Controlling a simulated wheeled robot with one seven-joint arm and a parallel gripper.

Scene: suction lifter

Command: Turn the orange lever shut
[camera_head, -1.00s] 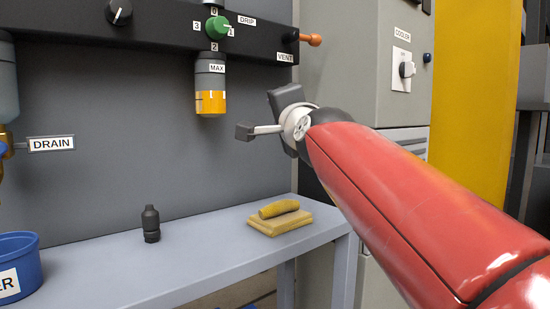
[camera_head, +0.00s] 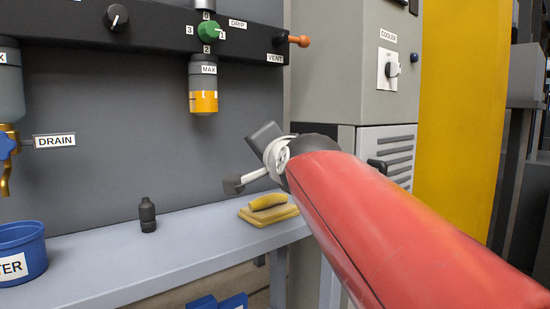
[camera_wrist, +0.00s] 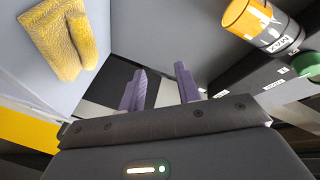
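The orange lever (camera_head: 300,41) is at the right end of the dark rail, by the VENT label (camera_head: 275,58). It sticks out sideways to the right, roughly level. My gripper (camera_head: 236,184) is below and left of it in the head view, in front of the grey wall panel and well apart from the lever. In the wrist view my gripper's two purple fingers (camera_wrist: 162,88) stand apart with nothing between them. I cannot make out the lever in the wrist view.
An amber-filled cup (camera_head: 203,88) hangs under the rail (camera_head: 160,28). The COOLER cabinet (camera_head: 345,80) stands right of the lever. A blue tub (camera_head: 22,240) is at left.

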